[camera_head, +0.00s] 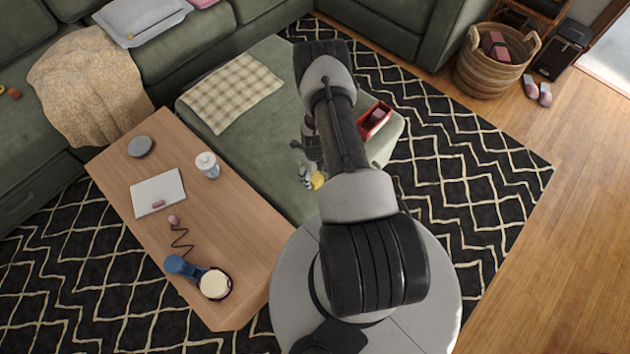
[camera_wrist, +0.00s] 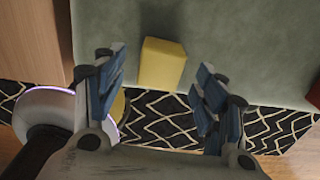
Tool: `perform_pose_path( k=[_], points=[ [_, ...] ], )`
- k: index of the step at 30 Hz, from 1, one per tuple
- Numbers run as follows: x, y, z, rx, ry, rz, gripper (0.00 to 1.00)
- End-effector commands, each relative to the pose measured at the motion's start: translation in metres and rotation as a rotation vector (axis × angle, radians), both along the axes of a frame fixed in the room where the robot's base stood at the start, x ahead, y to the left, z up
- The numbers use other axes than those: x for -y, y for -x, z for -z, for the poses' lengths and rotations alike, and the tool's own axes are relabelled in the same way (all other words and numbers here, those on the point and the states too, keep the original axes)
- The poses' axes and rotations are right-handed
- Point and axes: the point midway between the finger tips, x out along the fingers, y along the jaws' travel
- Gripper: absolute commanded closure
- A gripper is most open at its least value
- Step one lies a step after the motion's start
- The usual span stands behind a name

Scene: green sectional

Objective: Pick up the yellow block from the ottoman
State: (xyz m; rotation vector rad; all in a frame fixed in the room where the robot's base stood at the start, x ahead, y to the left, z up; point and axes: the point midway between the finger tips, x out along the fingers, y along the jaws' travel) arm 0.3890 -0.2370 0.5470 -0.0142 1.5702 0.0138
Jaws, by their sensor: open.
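The yellow block (camera_wrist: 162,64) lies on the green ottoman (camera_wrist: 230,40), close to its edge, in the wrist view. It also shows small in the head view (camera_head: 317,181), partly hidden by my gripper and arm. My gripper (camera_wrist: 155,85) is open and empty. Its two blue-padded fingers stand to the left and right of the block in the wrist picture, with the block seen between and a little beyond the tips. I cannot tell how far above the block the fingertips are.
A red tray (camera_head: 374,120) sits at the ottoman's right edge, and a checked cloth (camera_head: 232,92) lies at its far left. Patterned rug (camera_head: 480,180) lies to the right.

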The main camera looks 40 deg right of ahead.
Motion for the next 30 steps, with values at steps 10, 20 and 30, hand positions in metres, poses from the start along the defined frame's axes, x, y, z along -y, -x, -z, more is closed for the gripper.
perform_pose_path(
  k=[10, 20, 30],
  points=[
    [0.0, 0.001, 0.034, 0.0, 0.0, 0.0, 0.35],
    [0.0, 0.001, 0.033, 0.0, 0.0, 0.0, 0.51],
    [0.0, 0.001, 0.033, -0.001, 0.0, 0.0, 0.74]
  ],
)
